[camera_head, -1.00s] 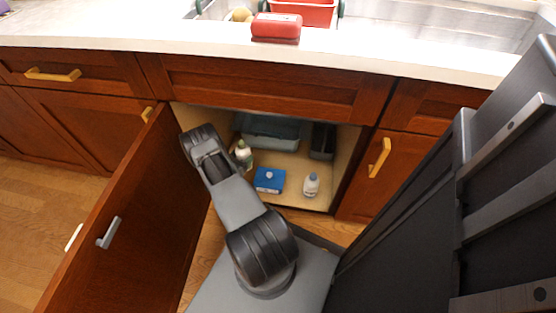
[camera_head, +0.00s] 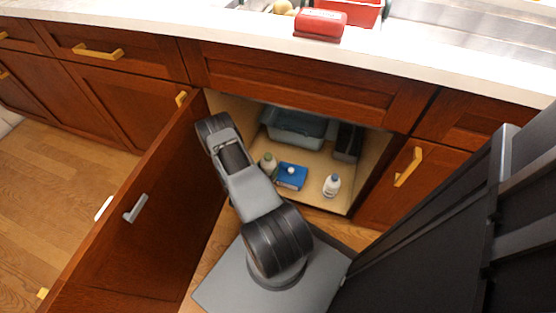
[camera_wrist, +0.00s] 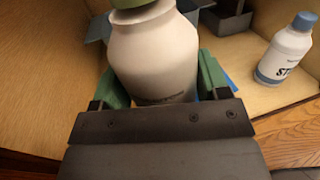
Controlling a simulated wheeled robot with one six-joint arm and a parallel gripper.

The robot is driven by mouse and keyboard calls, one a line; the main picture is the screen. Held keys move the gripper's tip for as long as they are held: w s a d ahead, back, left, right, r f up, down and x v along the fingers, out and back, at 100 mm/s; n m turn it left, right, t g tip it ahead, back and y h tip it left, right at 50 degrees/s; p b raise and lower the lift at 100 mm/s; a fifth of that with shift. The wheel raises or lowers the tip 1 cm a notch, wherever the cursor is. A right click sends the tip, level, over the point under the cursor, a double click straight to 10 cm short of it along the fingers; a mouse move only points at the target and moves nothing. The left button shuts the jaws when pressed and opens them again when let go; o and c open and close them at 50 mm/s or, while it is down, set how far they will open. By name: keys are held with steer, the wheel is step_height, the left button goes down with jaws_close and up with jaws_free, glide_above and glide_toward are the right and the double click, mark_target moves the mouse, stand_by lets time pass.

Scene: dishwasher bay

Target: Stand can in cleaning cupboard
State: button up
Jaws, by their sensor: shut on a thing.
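The can (camera_wrist: 155,50) is a white bottle-shaped container with a green cap. My gripper (camera_wrist: 163,85) is shut on it, with a green finger on each side of its body. In the head view the can (camera_head: 268,164) is inside the open cleaning cupboard (camera_head: 312,197), left of the blue box. It looks upright. I cannot tell whether its base touches the cupboard floor, as my gripper and arm hide its lower part. The gripper itself is hidden behind my arm in the head view.
A blue box (camera_head: 292,177) and a white bottle with a blue-grey cap (camera_head: 332,186) stand near the cupboard's front. A grey-blue tub (camera_head: 296,128) and a dark bin (camera_head: 347,143) are behind. The open door (camera_head: 150,205) flanks my arm on the left.

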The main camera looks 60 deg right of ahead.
steer(key=w+d+f+b, duration=0.2)
steer(key=f, duration=0.2)
steer(key=w+d+f+b, duration=0.3)
steer(key=f, duration=0.1)
steer(key=w+d+f+b, duration=0.2)
steer(key=w+f, duration=0.1)
steer(key=f, duration=0.1)
steer(key=shift+w+d+b, duration=0.25)
steer(key=shift+d+b, duration=0.1)
steer(key=shift+b, duration=0.05)
steer(key=shift+r, duration=0.1)
steer(key=o, duration=1.1)
